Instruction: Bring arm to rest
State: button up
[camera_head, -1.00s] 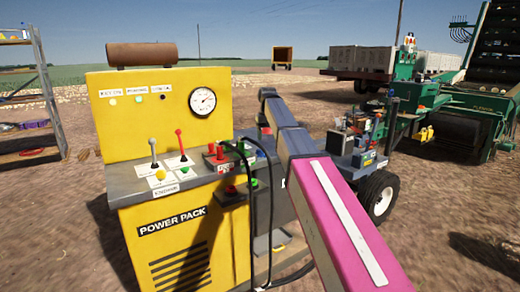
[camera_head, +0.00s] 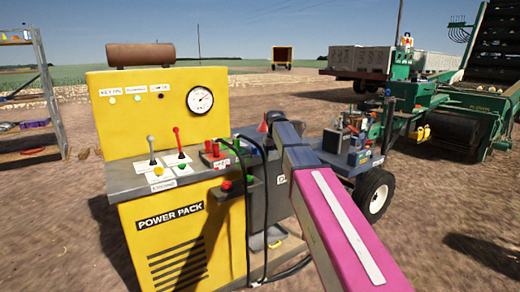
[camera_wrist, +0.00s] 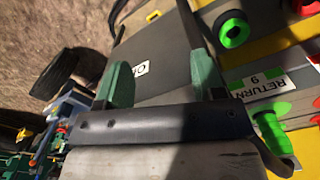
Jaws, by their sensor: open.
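My gripper (camera_wrist: 160,80) shows in the wrist view as two green fingers held apart, with no object seen between them. A dark grey box (camera_wrist: 150,62) with a partly hidden white label lies beyond the fingers. In the head view my pink and grey arm reaches forward on the right of the yellow power pack (camera_head: 170,245). The gripper cannot be made out clearly there, at the far end of the arm beside the power pack's right edge.
In the wrist view, a green ring (camera_wrist: 234,30) and a RETURN label (camera_wrist: 262,84) lie to the right, near the right finger. Black hoses (camera_head: 246,215) hang from the power pack. A wheeled machine (camera_head: 350,150) stands behind my arm. Open dirt lies at the right.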

jog(key=s+d+f, duration=0.4)
jog(key=s+f, duration=0.5)
jog(key=f, duration=0.1)
jog(key=s+d+f+m, duration=0.1)
jog(key=s+d+f, duration=0.3)
jog(key=s+f, duration=0.5)
jog(key=s+d+f+m, duration=0.1)
jog(key=s+d+f, duration=0.3)
jog(key=s+f, duration=0.4)
notch_tip(320, 180, down, 4)
jog(key=shift+s+d+f, duration=0.1)
jog(key=shift+s+d, duration=0.2)
jog(key=shift+s, duration=0.1)
jog(key=shift+a, duration=0.1)
dwell(1.7)
